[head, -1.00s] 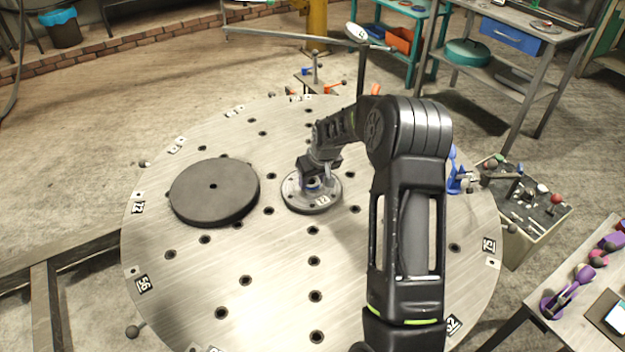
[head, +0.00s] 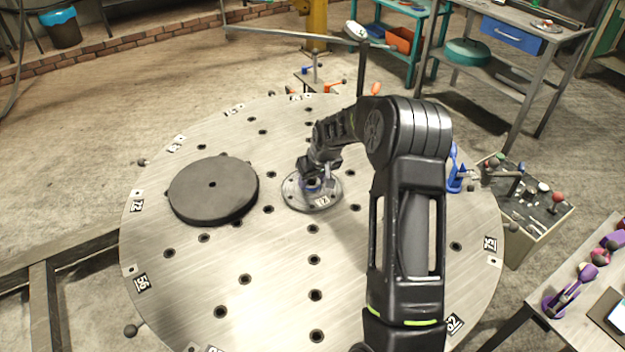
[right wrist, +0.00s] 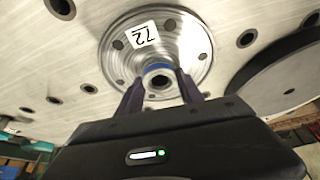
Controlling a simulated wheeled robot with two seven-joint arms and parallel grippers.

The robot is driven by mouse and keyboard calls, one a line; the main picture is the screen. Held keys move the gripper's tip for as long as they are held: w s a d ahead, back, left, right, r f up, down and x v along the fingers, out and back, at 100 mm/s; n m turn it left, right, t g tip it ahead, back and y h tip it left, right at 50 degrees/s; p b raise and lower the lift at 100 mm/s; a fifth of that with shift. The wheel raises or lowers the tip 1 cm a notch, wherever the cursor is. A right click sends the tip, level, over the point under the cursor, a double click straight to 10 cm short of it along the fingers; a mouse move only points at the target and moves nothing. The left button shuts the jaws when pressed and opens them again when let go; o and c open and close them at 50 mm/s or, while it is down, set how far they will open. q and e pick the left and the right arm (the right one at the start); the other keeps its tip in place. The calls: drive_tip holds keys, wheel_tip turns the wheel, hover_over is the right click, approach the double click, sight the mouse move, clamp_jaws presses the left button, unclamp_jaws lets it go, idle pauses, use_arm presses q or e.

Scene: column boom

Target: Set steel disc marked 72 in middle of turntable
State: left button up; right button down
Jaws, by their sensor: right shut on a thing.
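The steel disc marked 72 (head: 297,197) is near the middle of the round steel turntable (head: 265,310). In the right wrist view the disc (right wrist: 199,45) shows its white 72 label, several holes around its face and a hub with a blue ring. My right gripper (head: 314,184) is over the disc. In the right wrist view its two fingers (right wrist: 160,90) are closed on either side of the hub. The disc looks flat and at or very close to the turntable's surface; I cannot tell if there is a gap beneath it. My left gripper is not in view.
A dark thick round plate (head: 213,189) lies on the turntable left of the disc. Holes and numbered labels dot the turntable. A thin bar (head: 300,36) stretches above the far side.

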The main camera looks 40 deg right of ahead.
drive_tip(key=c, duration=1)
unclamp_jaws()
drive_tip(key=shift+r, duration=0.15)
drive_tip(key=o, duration=0.3)
drive_tip(key=shift+s+f, duration=0.15)
drive_tip(key=shift+f, duration=0.1)
drive_tip(key=shift+r, duration=0.45)
drive_tip(key=b+v, duration=0.1)
drive_tip(key=v, duration=0.6)
drive_tip(key=shift+s+r, duration=0.1)
